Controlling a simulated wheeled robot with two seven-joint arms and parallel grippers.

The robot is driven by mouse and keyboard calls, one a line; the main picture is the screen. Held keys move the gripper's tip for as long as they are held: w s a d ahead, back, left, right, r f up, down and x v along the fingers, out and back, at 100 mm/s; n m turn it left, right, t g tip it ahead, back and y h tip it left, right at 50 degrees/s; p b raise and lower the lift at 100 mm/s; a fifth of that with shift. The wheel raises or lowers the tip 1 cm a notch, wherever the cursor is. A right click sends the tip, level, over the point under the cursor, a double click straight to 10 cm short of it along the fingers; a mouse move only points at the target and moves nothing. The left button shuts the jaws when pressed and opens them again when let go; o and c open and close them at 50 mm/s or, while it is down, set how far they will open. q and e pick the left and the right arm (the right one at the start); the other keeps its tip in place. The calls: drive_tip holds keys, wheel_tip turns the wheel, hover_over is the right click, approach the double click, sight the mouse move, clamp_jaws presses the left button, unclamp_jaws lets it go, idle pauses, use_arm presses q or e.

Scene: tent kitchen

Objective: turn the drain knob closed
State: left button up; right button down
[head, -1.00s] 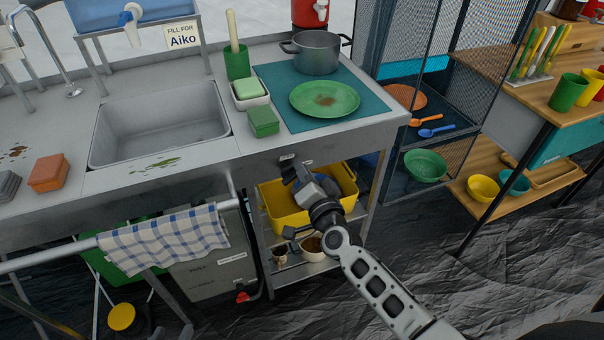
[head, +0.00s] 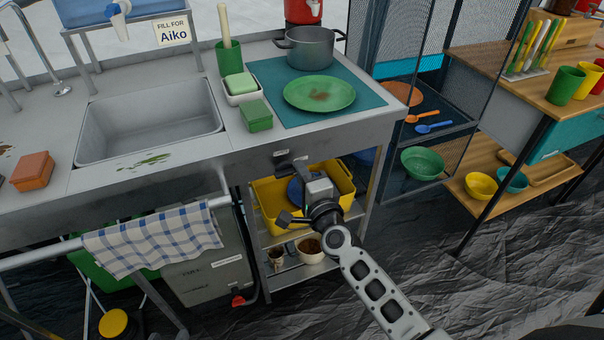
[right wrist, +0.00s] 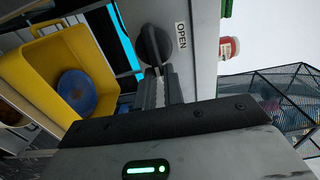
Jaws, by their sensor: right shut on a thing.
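The drain knob (right wrist: 153,44) is a dark round knob with a raised grip bar, on the grey counter front in the right wrist view. A white OPEN label (right wrist: 182,36) is beside it. My right gripper (right wrist: 160,80) is shut on the knob's grip bar, with its dark ribbed fingers close together at the knob's lower part. In the head view my right gripper (head: 300,166) is at the counter's front face, below the green plate, and mostly hides the knob. My left gripper is not in view.
A yellow tub (head: 268,210) sits on the shelf just behind and below my gripper. The sink (head: 150,120) is to the left, with a checked towel (head: 152,238) on a rail below. A mesh cabinet (head: 440,85) stands to the right.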

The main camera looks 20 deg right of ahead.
drive_tip(key=shift+s+a+f+y, duration=0.15)
drive_tip(key=shift+a+f+y, duration=0.15)
drive_tip(key=shift+a, duration=0.15)
drive_tip(key=c, duration=1.5)
unclamp_jaws()
drive_tip(key=shift+r, duration=0.15)
drive_tip(key=s, duration=1.6)
drive_tip(key=shift+d, duration=0.35)
drive_tip(key=shift+r, duration=0.1)
